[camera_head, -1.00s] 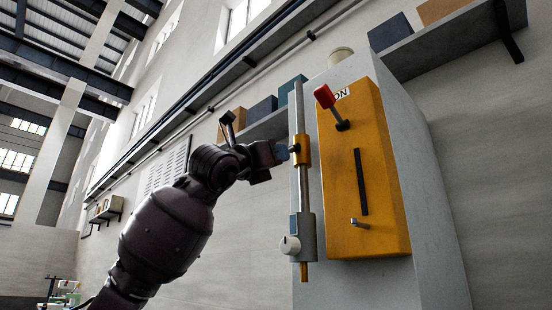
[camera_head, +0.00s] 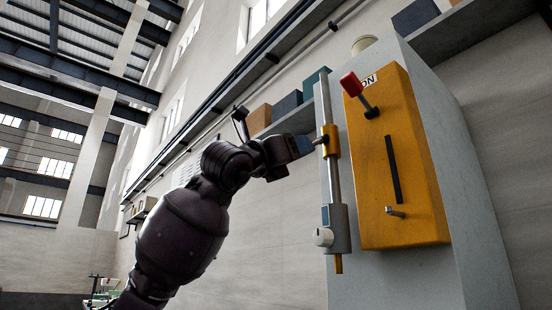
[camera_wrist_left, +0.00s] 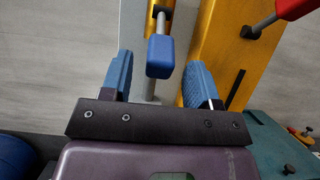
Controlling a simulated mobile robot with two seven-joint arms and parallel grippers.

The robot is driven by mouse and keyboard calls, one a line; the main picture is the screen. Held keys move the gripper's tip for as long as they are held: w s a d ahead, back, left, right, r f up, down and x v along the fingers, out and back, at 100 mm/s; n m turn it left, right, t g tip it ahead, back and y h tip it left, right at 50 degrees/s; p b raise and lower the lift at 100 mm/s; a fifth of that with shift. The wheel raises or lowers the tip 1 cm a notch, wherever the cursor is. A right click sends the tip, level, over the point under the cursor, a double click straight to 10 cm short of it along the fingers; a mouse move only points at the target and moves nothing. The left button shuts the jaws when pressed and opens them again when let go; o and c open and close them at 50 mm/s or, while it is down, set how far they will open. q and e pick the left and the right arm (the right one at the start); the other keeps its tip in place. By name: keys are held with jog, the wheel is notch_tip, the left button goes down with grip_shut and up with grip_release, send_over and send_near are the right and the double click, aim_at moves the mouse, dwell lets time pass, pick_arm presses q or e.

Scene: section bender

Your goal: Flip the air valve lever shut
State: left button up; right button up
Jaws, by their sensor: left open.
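The air valve is a yellow-orange fitting (camera_head: 331,141) on an upright grey pipe (camera_head: 321,104) at the front of a grey cabinet. In the left wrist view its lever (camera_wrist_left: 161,55) is a grey rod with a blue block-shaped grip, sticking out toward the camera. My left gripper (camera_head: 304,146) is at the valve's left side in the head view. Its blue fingers (camera_wrist_left: 158,80) are open, one on each side of the lever grip, with visible gaps and no clear contact. The lever is mostly hidden behind the gripper in the head view. My right gripper is not in view.
A yellow box (camera_head: 409,180) with a red-knobbed lever (camera_head: 351,85) and an "ON" label is just right of the pipe. A wall shelf (camera_head: 291,121) with boxes is behind. Open space is left of my arm.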

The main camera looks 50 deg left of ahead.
pick_arm(q)
jog(key=b+v, duration=0.1)
jog(key=v, duration=0.6)
jog(key=shift+b, duration=0.35)
jog(key=shift+f, duration=0.1)
